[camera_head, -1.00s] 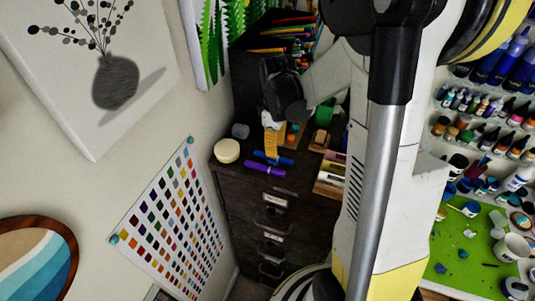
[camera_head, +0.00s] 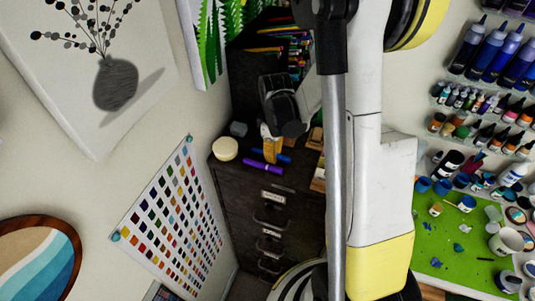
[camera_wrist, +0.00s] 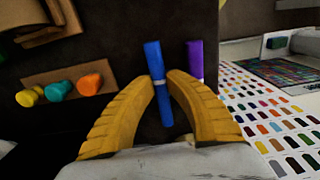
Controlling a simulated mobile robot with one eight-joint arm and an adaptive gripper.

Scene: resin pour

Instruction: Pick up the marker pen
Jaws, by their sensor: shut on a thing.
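Two marker pens lie on the dark cabinet top. The blue marker pen (camera_wrist: 158,84) is between my two yellow fingertips in the wrist view; in the head view part of it (camera_head: 284,158) shows beside the fingers. The purple marker pen (camera_wrist: 195,62) lies apart, to the right of the blue one in the wrist view and in front of it in the head view (camera_head: 262,168). My gripper (camera_wrist: 162,79) is shut on the blue marker pen. In the head view my gripper (camera_head: 270,158) is low over the cabinet top.
The dark drawer cabinet (camera_head: 245,200) stands against the wall. A round cream tub (camera_head: 224,148) and a small grey cup (camera_head: 238,129) sit at its left edge. Colored pieces (camera_wrist: 60,88) lie on a wooden strip. A color swatch chart (camera_head: 165,215) hangs at left.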

